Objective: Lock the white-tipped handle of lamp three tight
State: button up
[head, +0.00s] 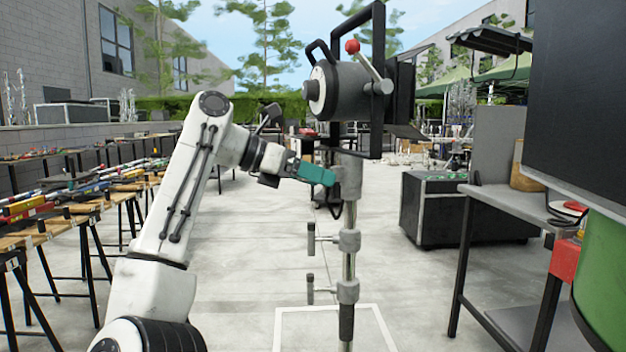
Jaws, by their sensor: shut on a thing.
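A lamp (345,92) with a dark frame and a round grey body stands on a metal stand (349,262). No number shows on it. A lever with a red ball tip (352,46) is on the lamp's side. My gripper (322,176), with teal fingers, is shut at the left side of the stand's top collar (349,178), just under the lamp. The fingers hide what they hold, which appears to be the collar's handle. No white tip shows. Two lower collars carry grey T-shaped handles, the upper one (311,239) and the lower one (311,288), both below my gripper.
A white square outline (290,310) marks the floor around the stand's foot. Tool-covered trestle tables (60,205) line the left. A dark case (440,210) and a grey workbench (500,198) stand on the right. The paved floor between is clear.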

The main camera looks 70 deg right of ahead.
jog(key=shift+f, duration=0.1)
dwell(0.4)
jog(key=o, duration=1)
jog(key=shift+c, duration=0.2)
jog(key=shift+w, duration=0.1)
jog(key=p+v, duration=0.3)
jog(key=v, duration=0.7)
jog(key=shift+w+a+r, duration=0.2)
jog(key=shift+w+a, duration=0.05)
